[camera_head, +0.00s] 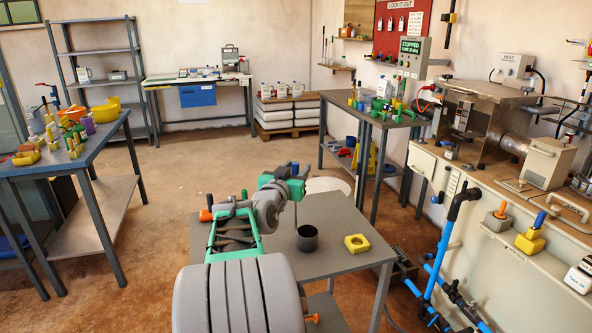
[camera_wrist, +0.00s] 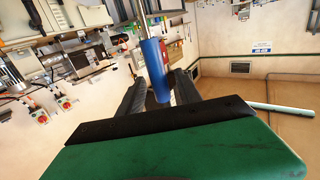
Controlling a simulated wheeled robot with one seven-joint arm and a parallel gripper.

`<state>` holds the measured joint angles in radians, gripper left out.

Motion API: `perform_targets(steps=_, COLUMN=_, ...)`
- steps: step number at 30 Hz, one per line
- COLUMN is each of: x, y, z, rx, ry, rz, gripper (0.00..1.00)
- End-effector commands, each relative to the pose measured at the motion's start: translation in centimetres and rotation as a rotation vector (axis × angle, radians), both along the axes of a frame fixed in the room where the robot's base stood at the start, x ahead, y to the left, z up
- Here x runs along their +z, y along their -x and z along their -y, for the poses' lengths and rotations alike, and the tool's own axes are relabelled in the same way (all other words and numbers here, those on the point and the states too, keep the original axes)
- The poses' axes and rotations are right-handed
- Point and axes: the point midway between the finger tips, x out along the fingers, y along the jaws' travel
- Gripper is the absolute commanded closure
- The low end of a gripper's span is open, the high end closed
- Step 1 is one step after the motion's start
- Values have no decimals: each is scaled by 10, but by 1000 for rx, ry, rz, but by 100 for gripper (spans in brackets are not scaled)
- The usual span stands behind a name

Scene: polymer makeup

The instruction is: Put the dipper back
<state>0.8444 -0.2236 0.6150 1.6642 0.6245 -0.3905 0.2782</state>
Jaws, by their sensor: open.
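The dipper appears to be the tool with a blue handle (camera_wrist: 155,70) and a thin metal rod, seen in the wrist view. My gripper (camera_wrist: 156,92) is open, with one dark finger on each side of the handle's lower end. I cannot tell whether either finger touches it. In the head view my gripper (camera_head: 297,178) is above the small grey table, and a small bit of blue shows at its tip. A thin rod runs down from there toward a dark round cup (camera_head: 307,240) on the table. Whether the cup is part of the dipper is unclear.
The small grey table (camera_head: 345,268) also bears a yellow block (camera_head: 356,243) right of the cup. A white round thing (camera_head: 328,185) is behind it. A bench with machines (camera_head: 500,180) and blue pipes stands to the right. A cluttered blue-grey table (camera_head: 30,170) is left, with open floor between.

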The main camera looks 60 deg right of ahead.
Motion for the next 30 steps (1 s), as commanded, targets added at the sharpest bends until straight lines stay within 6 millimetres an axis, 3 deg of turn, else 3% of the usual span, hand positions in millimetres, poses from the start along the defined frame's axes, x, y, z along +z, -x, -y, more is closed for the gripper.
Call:
perform_targets(steps=4, x=2, y=2, z=-18, rx=3, ry=2, rz=1, gripper=59)
perform_targets(steps=15, x=3, y=14, z=-106, rx=6, ry=1, rz=1, gripper=59)
perform_targets(steps=23, x=-2, y=13, z=-123, rx=17, ry=-22, rz=-5, gripper=59)
perform_targets(steps=26, x=-33, y=-19, z=-149, rx=112, ry=-146, rz=-43, gripper=59)
perform_targets(steps=29, x=-89, y=-67, z=-214, rx=303, ry=-366, rz=-155, gripper=59)
perform_targets(steps=30, x=-113, y=-84, z=-251, rx=397, ry=-460, rz=-224, gripper=59)
